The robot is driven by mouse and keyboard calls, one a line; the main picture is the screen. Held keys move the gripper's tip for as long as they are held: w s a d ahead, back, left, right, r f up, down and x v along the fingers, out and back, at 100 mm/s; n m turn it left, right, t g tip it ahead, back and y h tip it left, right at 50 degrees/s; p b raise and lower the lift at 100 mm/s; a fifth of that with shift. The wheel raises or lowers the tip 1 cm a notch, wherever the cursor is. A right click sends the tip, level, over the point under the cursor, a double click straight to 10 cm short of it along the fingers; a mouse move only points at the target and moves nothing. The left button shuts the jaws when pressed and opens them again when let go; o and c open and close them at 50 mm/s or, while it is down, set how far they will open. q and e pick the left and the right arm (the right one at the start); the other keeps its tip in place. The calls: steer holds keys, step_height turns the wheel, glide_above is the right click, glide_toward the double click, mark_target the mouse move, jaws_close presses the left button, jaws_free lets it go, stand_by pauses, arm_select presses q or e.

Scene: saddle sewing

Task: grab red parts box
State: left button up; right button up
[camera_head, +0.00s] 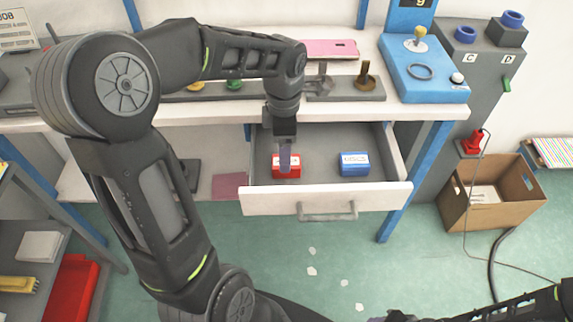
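The red parts box (293,168) lies in the open drawer (318,198), towards its left side, with a white label on it. My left gripper (285,165) reaches down into the drawer from above, directly over the red box. Its finger overlaps the box in the picture and hides part of it. I cannot tell whether the fingers are open or shut, or whether they touch the box. My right arm shows only at the lower right edge, and its gripper cannot be made out.
A blue labelled box (353,164) lies in the drawer, right of the red one. The worktop (330,109) is above the drawer, with a blue joystick unit (424,72) on it. A cardboard box (492,193) stands on the floor at right. A shelf with a red bin (70,287) is at left.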

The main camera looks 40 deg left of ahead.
arm_select(q)
steer(key=shift+f, duration=0.2)
step_height(320, 180, down, 5)
steer(key=shift+w+d+f, duration=0.1)
steer(key=shift+w+d, duration=0.05)
stand_by(0.3)
steer(key=shift+c, duration=0.3)
steer(key=c, duration=1.4)
steer(key=shift+r, duration=0.25)
steer(key=shift+c, duration=0.2)
step_height(320, 180, up, 10)
steer(key=shift+f, duration=0.1)
